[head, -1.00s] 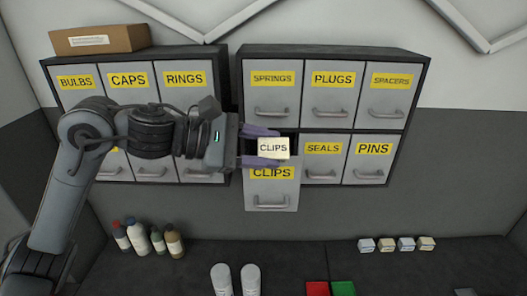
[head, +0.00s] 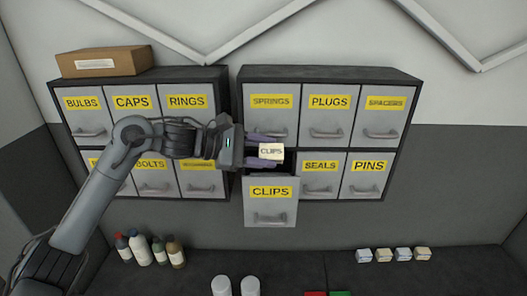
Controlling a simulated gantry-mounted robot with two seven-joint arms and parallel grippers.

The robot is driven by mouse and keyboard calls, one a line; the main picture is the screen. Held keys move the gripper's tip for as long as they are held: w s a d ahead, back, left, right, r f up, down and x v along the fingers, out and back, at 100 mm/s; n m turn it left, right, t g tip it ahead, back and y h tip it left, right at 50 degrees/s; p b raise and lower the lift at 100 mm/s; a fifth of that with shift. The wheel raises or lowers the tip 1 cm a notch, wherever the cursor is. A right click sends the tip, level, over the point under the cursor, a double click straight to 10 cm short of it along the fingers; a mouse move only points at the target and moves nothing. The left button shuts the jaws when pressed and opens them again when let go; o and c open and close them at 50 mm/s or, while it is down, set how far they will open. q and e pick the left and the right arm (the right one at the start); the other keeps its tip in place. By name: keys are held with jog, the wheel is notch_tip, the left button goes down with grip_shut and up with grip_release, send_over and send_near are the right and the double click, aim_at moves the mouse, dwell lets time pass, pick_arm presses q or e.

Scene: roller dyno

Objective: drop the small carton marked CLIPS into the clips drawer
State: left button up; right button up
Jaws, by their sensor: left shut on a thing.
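The small carton marked CLIPS (head: 271,152) is a pale box with dark lettering, held at the tips of my left gripper (head: 268,151). The gripper's purple fingers are shut on it. The clips drawer (head: 271,207) has a yellow CLIPS label and is pulled out from the lower row of the right cabinet. The carton appears above the drawer's dark opening in the picture; its exact depth over the opening is hard to tell. The drawer's inside is mostly hidden by the carton, fingers and drawer front. My right gripper is not in view.
The right cabinet (head: 334,73) has shut drawers around the open one, with SPRINGS above and SEALS (head: 319,178) to the right. A left cabinet stands behind my left arm, with a cardboard box (head: 103,62) on top. Bottles (head: 139,248) and several small cartons (head: 402,254) stand on the bench below.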

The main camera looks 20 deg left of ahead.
pick_arm(q)
jog(key=shift+w, duration=0.2)
jog(key=o, duration=1.2)
jog(key=shift+s+a, duration=0.1)
jog(key=shift+a, duration=0.1)
